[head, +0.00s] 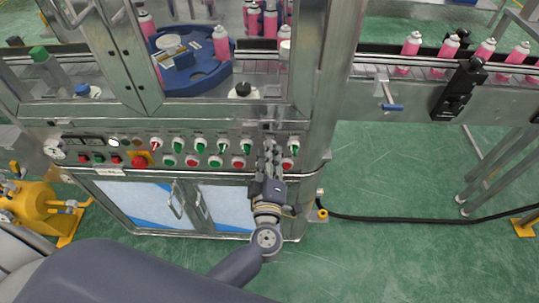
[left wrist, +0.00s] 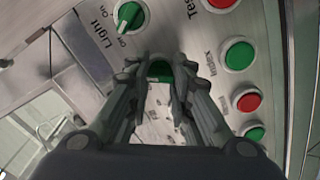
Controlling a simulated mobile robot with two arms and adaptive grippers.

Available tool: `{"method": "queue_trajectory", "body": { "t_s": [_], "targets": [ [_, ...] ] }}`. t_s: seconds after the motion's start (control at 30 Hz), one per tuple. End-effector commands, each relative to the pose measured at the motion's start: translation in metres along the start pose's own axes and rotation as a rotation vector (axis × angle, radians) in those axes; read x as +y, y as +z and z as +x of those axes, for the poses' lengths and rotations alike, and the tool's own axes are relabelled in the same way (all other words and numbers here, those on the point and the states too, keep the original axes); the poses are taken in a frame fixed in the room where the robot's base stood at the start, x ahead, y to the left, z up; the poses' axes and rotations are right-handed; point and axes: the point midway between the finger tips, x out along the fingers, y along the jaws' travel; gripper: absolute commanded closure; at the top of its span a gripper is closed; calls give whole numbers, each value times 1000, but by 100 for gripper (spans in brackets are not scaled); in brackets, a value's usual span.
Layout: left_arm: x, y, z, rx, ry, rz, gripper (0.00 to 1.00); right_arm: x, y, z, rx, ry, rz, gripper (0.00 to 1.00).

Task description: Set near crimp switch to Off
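My left gripper (head: 269,148) is at the right part of the switch panel. In the left wrist view its two fingers (left wrist: 160,72) stand apart on either side of a green rotary switch (left wrist: 158,70). The fingers partly hide this switch; its label and setting cannot be read, and I cannot tell whether they touch it. A green switch marked Light (left wrist: 128,15) sits at the upper left there. In the head view, rotary switches (head: 246,146) line the upper row left of the gripper and another (head: 294,143) is just right of it. My right gripper does not show.
Red and green push buttons (head: 238,162) form a row below the switches; some show in the left wrist view (left wrist: 239,55). A metal frame post (head: 318,90) stands right of the panel. A conveyor (head: 425,70) carries pink cans. Green floor (head: 390,170) is open at right.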

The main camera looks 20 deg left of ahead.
Motion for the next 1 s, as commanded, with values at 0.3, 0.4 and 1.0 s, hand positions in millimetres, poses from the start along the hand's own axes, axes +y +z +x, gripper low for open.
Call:
{"method": "queue_trajectory", "body": {
  "t_s": [0.3, 0.4, 1.0],
  "targets": [
    [-1, 1, -1, -1, -2, 1, 100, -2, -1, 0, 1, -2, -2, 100],
    [-1, 1, -1, -2, -3, -1, 100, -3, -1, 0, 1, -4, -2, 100],
    [-3, 2, -2, -3, -6, -309, 100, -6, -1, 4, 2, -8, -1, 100]
  ]
}}
